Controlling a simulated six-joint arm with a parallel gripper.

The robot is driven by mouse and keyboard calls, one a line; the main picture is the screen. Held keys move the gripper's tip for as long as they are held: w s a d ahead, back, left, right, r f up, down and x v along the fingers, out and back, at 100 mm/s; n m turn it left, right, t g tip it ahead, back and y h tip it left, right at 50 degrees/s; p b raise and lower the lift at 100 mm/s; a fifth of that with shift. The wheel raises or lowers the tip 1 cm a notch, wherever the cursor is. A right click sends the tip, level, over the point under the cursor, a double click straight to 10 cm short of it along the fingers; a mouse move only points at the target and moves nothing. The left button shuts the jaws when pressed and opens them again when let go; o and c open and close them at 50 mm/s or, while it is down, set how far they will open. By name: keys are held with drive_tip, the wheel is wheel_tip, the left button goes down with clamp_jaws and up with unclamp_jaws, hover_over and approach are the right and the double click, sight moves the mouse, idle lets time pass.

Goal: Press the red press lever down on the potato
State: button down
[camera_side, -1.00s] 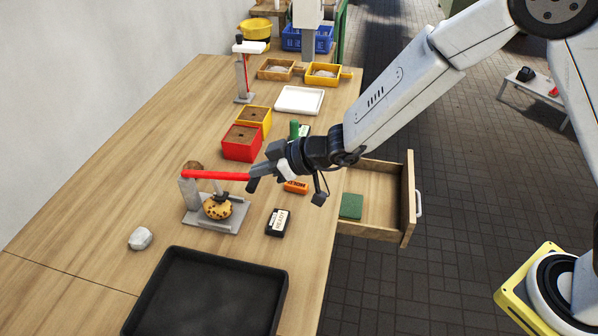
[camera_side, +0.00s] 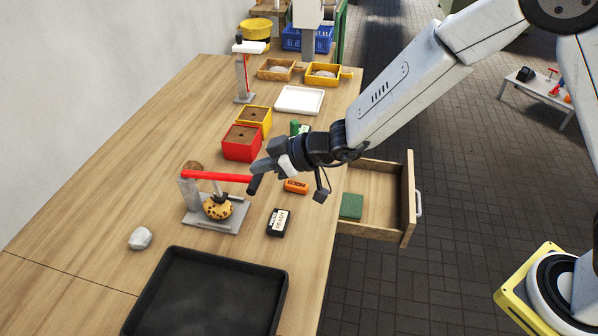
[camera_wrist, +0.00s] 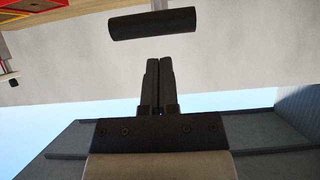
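The press stands on a grey base plate (camera_side: 205,226). Its red lever (camera_side: 215,175) runs nearly level to the right and ends in a black handle (camera_side: 253,185). A brown spotted potato (camera_side: 217,209) lies on the plate under the press rod; whether the rod's pad bears on it is hard to tell. My gripper (camera_side: 258,169) is at the handle end of the lever. In the wrist view my gripper (camera_wrist: 159,62) is shut with nothing between its fingers, and the black handle (camera_wrist: 152,23) lies across, just beyond the fingertips. Whether they touch is unclear.
A black tray (camera_side: 277,270) is in front, with a grey stone-like lump (camera_side: 140,238) beside it. A black box (camera_side: 278,223) and an orange box (camera_side: 296,186) lie right of the press. Red (camera_side: 241,142) and yellow bins stand behind. An open drawer (camera_side: 408,197) is at right.

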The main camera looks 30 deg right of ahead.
drive_tip(key=s+d+f, duration=0.4)
drive_tip(key=s+d, duration=0.1)
drive_tip(key=shift+s+d+f, duration=0.15)
drive_tip(key=shift+f, duration=0.15)
drive_tip(key=shift+s, duration=0.1)
idle(0.3)
drive_tip(key=s+d+r+m+g+h, duration=0.1)
drive_tip(key=s+d+m+g, duration=0.15)
drive_tip(key=s, duration=0.35)
drive_tip(key=s+d+r+m+g+h, duration=0.1)
drive_tip(key=s+d+g, duration=0.3)
drive_tip(key=s, duration=0.1)
drive_tip(key=s+d+r+m+h, duration=0.1)
drive_tip(key=s+d+m+h, duration=0.1)
drive_tip(key=d, duration=0.5)
drive_tip(key=s+d+r+m+h, duration=0.1)
drive_tip(key=s+d+m+h, duration=0.1)
drive_tip(key=d, duration=0.5)
drive_tip(key=shift+r+m+t+h, duration=0.15)
drive_tip(key=shift+m+t+h, duration=0.2)
drive_tip(key=shift+m+h, duration=0.65)
drive_tip(key=shift+w+n, duration=0.15)
drive_tip(key=shift+n, duration=0.1)
